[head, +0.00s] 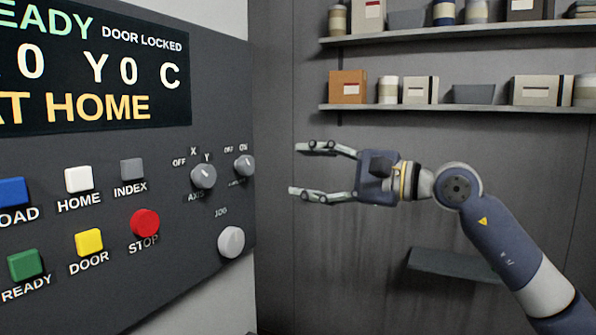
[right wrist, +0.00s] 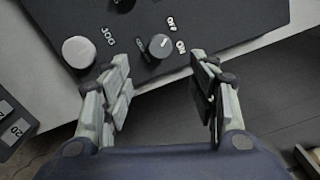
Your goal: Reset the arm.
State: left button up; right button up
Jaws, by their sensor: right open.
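My right gripper (head: 308,169) is open and empty in the head view, in front of the grey wall and to the right of the control panel (head: 110,205). In the right wrist view its spread fingers (right wrist: 162,100) point at the panel's edge with nothing between them. The round jog knob (head: 231,242) and the on/off knob (head: 244,166) are apart from the fingers. The axis knob (head: 204,176) sits left of the on/off knob. The display (head: 95,70) reads door locked and at home. My left gripper is not in view.
The panel has several coloured buttons, among them a red stop button (head: 145,223) and a white home button (head: 78,179). Shelves (head: 460,108) with boxes and jars run along the back wall. A dark ledge (head: 450,264) juts out below my right arm.

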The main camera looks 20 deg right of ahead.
dwell(0.5)
